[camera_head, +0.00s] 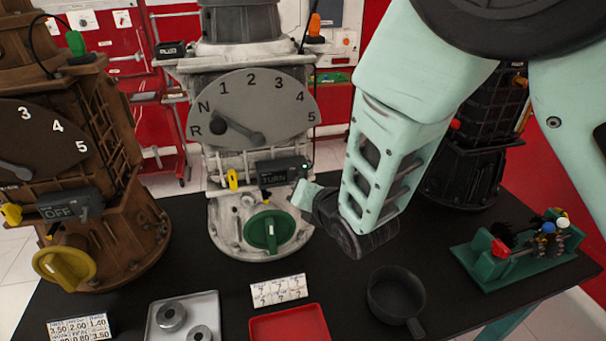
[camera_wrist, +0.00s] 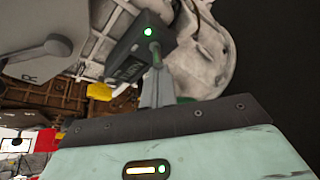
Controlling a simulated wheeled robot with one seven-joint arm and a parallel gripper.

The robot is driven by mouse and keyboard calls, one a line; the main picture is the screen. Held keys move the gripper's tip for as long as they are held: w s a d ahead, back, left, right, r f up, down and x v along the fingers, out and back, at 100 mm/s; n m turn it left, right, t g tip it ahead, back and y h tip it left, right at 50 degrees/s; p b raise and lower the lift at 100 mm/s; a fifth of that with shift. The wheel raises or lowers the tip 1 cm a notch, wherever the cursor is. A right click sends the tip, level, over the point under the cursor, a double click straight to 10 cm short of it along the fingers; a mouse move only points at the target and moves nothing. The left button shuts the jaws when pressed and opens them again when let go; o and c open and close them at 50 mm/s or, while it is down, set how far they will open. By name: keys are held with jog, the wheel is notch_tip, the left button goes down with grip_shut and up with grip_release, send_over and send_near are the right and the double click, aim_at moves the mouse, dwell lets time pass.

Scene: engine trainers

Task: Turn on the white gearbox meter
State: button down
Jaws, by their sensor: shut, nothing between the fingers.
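The white gearbox (camera_head: 228,165) stands upright in the middle of the table, with a grey gear dial (camera_head: 252,108) on its front. Its dark meter box (camera_head: 283,172) sits below the dial, and its screen reads "TURN". A green light glows at the meter's right end; the meter box (camera_wrist: 138,48) also shows in the wrist view with that light lit. My gripper (camera_head: 306,193) is shut and empty, just right of the meter. In the wrist view my gripper's tip (camera_wrist: 157,82) is close to a small lever on the meter's end; I cannot tell whether they touch.
A green knob (camera_head: 269,232) is below the meter. A brown gearbox (camera_head: 125,225) at the left has a meter (camera_head: 60,210) reading "OFF". A black pan (camera_head: 396,296), red tray (camera_head: 290,326) and green rig (camera_head: 515,250) are on the table. A black gearbox stands behind my arm.

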jog(key=shift+r+g, duration=0.1)
jog(key=shift+g, duration=0.2)
jog(key=shift+r, duration=0.1)
jog(key=shift+r+p, duration=0.7)
jog(key=shift+r, duration=0.1)
jog(key=shift+w, duration=0.1)
